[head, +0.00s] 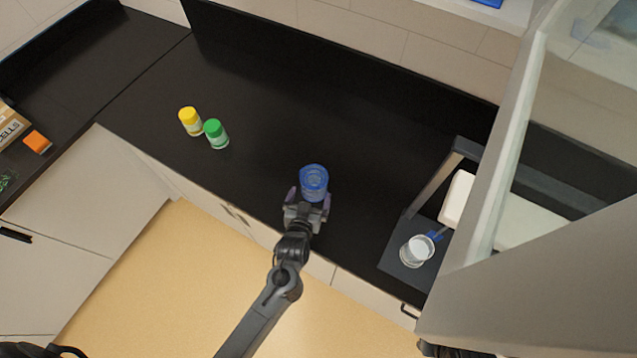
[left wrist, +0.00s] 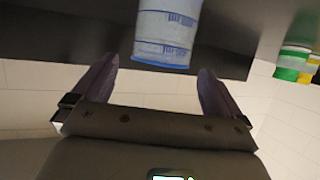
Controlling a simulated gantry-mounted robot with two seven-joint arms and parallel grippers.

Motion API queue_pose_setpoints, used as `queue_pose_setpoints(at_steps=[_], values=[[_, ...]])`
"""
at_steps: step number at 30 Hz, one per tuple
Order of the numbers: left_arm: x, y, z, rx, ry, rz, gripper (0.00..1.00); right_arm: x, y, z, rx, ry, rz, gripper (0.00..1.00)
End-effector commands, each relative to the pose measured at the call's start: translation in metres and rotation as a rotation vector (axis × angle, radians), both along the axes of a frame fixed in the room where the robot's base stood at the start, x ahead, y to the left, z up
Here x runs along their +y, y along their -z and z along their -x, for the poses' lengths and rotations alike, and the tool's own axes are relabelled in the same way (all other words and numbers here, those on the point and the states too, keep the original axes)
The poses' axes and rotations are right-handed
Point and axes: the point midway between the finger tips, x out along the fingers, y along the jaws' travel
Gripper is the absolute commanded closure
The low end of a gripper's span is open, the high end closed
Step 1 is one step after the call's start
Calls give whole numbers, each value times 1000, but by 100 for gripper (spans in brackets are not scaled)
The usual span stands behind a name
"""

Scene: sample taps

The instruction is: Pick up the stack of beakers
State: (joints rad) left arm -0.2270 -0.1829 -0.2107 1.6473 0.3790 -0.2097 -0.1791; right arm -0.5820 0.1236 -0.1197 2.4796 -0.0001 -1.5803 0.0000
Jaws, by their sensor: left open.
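The stack of beakers (head: 314,180), clear with a blue tint, stands on the black counter near its front edge. In the left wrist view the stack (left wrist: 166,30) shows printed blue scale marks and a blue rim line, and part of it is cut off by the top of the picture. My left gripper (head: 309,194) is open at the front side of the stack. In the left wrist view its two purple-grey fingertips (left wrist: 158,66) lie either side of the stack's lower end, with gaps. I cannot tell how far they reach around it. My right gripper is not seen.
A yellow-capped jar (head: 190,122) and a green-capped jar (head: 216,134) stand to the left on the counter. To the right, a grey-framed device (head: 433,185) has a clear cup (head: 417,251) on its base. A cabinet (head: 560,260) with a glass panel blocks the right side. The counter behind the stack is clear.

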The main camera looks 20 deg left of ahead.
Motion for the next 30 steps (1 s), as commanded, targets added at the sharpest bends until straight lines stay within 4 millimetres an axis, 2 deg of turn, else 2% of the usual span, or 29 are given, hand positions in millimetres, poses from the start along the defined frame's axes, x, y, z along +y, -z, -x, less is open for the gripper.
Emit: queue_pose_setpoints(at_steps=[4,14,24,30], values=[[3,7,-20,-1,-1,-1,0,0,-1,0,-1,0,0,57],[6,13,-38,1,1,1,0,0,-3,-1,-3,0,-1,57],[14,26,-74,1,0,-1,0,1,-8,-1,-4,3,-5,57],[15,30,-80,2,1,1,0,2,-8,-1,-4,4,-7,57]])
